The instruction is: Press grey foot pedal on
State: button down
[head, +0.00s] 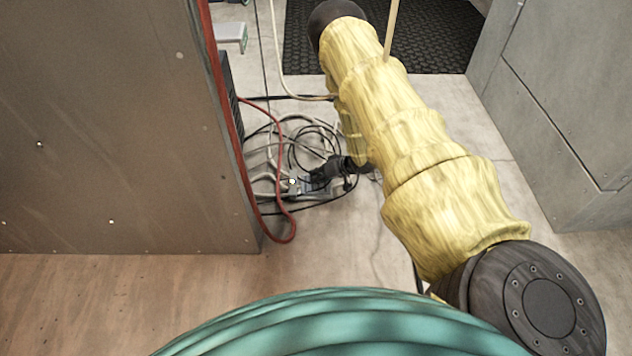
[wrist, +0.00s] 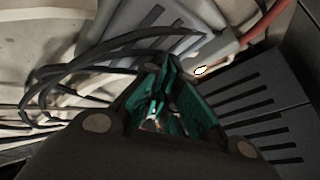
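The grey foot pedal (head: 297,187) lies on the floor among cables in the head view, partly hidden by my gripper. In the wrist view the grey pedal (wrist: 150,28), with dark slots, is at the top. A small bright, yellowish-white oval spot shows at its right end. My gripper (head: 314,178) points down close to the pedal. In the wrist view my gripper (wrist: 175,62) has its teal-lined fingertips together, just below the grey pedal's edge; I cannot tell whether they touch it. No object is seen held.
A darker slotted pedal-like piece (wrist: 255,95) lies right of my fingers. Loose cables (head: 310,135) and a red hose (head: 290,225) surround the spot. A brown panel (head: 120,130) stands left, a grey cabinet (head: 570,110) right. Floor between is partly clear; a black mat (head: 440,40) lies behind.

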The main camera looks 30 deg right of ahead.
jog(key=shift+s+a+r+p, duration=0.1)
jog(key=shift+a+p, duration=0.05)
jog(key=shift+p, duration=0.45)
jog(key=shift+r, duration=0.1)
notch_tip(320, 180, up, 6)
jog(key=p, duration=0.5)
dwell(0.4)
dwell(0.4)
